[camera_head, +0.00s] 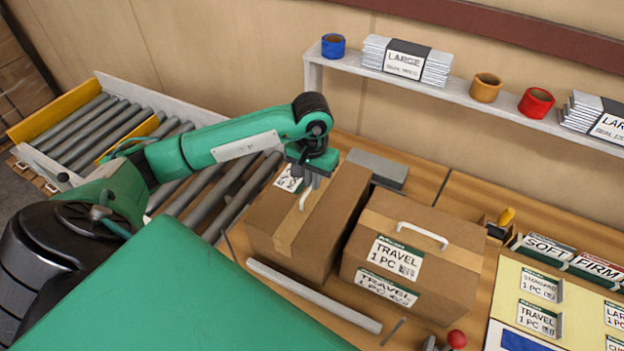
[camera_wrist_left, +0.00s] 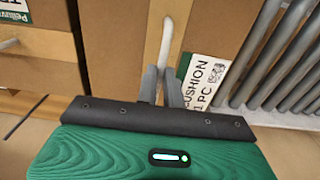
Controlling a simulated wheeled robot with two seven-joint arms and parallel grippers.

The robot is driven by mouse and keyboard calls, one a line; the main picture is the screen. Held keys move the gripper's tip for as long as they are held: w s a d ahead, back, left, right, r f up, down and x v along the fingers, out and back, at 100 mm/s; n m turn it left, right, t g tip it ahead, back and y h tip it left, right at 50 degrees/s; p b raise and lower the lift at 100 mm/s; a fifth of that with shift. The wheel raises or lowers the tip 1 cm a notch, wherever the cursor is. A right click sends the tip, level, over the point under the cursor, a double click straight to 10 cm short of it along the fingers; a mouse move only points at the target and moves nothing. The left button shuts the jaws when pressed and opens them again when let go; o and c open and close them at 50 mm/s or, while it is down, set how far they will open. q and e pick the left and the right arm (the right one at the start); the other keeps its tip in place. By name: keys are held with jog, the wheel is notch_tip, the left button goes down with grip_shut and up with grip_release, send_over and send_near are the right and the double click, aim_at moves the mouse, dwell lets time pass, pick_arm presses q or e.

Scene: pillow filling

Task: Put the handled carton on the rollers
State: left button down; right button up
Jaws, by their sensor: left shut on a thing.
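A brown handled carton (camera_head: 325,238) with a tan tape strip sits on the wooden table beside the rollers (camera_head: 215,196). Its label reads CUSHION 1 PC in the left wrist view (camera_wrist_left: 206,78). My left gripper (camera_head: 307,186) is above the carton, shut on its white handle (camera_head: 304,201); the handle also shows between the fingers in the left wrist view (camera_wrist_left: 178,42). I cannot tell whether the carton is clear of the table. My right gripper is not in view.
A second handled carton labelled TRAVEL (camera_head: 400,262) stands close on the right. A grey block (camera_head: 378,168) lies behind. A light bar (camera_head: 315,297) lies along the front. A shelf (camera_head: 455,97) with tape rolls runs along the wall. The rollers' visible surface is bare.

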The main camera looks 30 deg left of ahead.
pick_arm(q)
jog(key=shift+f, duration=0.65)
jog(key=shift+f, duration=0.15)
jog(key=c, duration=1.5)
grip_release()
jog(key=shift+c, duration=0.2)
